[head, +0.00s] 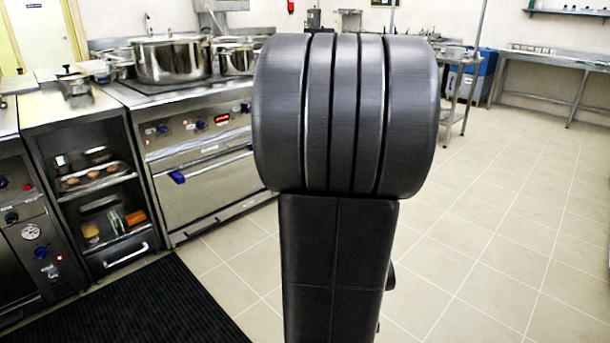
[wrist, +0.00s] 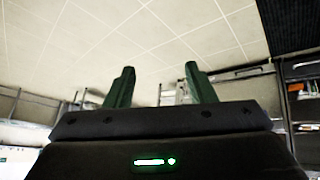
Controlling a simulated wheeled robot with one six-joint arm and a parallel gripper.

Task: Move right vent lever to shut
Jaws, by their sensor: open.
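I cannot pick out a right vent lever in either view. The range (head: 205,165) at the left of the head view has a front panel with several blue knobs (head: 201,124) and a red lit display (head: 222,118). A blue piece (head: 177,177) sits at the left end of its oven door handle. My arm covers the view just right of the range. My gripper (wrist: 160,82) shows in the wrist view, with its two dark green fingers apart and nothing between them. It is away from the range front and touches nothing that I can see.
A large steel pot (head: 170,59) stands on the range. An open shelf unit (head: 95,185) with a tray of eggs is left of it, beside another appliance (head: 32,225). A black mat (head: 135,305) lies in front. Tiled floor (head: 490,240) is clear at right.

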